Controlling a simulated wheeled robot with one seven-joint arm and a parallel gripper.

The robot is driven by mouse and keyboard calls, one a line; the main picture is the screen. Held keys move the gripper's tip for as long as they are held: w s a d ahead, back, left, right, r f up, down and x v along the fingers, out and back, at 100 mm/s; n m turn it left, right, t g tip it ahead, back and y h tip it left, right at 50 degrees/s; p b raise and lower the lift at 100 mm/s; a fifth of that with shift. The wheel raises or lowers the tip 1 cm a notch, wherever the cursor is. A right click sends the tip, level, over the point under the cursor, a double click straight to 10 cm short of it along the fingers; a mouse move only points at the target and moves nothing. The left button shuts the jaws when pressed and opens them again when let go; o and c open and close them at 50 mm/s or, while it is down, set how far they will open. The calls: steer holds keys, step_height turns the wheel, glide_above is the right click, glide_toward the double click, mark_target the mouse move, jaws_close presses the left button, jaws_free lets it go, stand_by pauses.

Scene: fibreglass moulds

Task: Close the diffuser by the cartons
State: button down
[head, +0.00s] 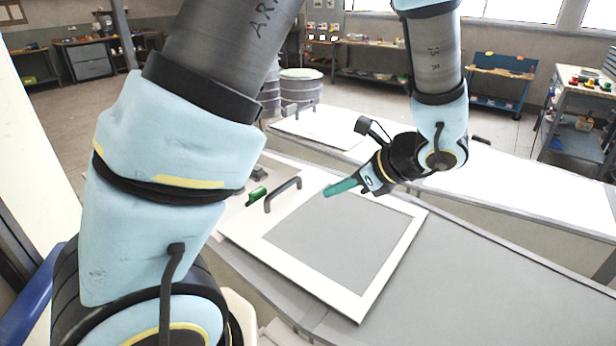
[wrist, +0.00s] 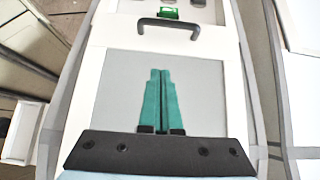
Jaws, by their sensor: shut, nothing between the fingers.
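A white-framed panel with a grey middle (head: 335,240), which looks like the diffuser, lies on or just over the near bench; I cannot tell whether it is fully down. Its dark bar handle (head: 283,193) is at its left end in the head view. The handle (wrist: 168,25) and grey middle (wrist: 205,85) also show in the wrist view. My gripper (head: 328,191) is shut and empty, its teal fingers above the panel, to the right of the handle and apart from it. In the wrist view the fingers (wrist: 160,72) point toward the handle. I cannot clearly identify the cartons.
A small green item (head: 257,195) sits just beyond the handle. A second pale panel with a handle (head: 318,127) is on the far bench. A white open box (wrist: 20,130) shows at the left of the wrist view. The grey benchtop (head: 470,280) right of the panel is clear.

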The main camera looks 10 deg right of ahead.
steer(key=b, duration=0.7)
glide_toward(292, 208)
steer(key=x, duration=0.4)
steer(key=shift+s+f, duration=0.1)
steer(key=shift+f, duration=0.05)
steer(key=shift+w+a+r, duration=0.25)
steer(key=shift+w+a, duration=0.35)
steer(key=shift+w+a+r, duration=0.3)
steer(key=shift+w+a, duration=0.6)
steer(key=shift+w, duration=0.05)
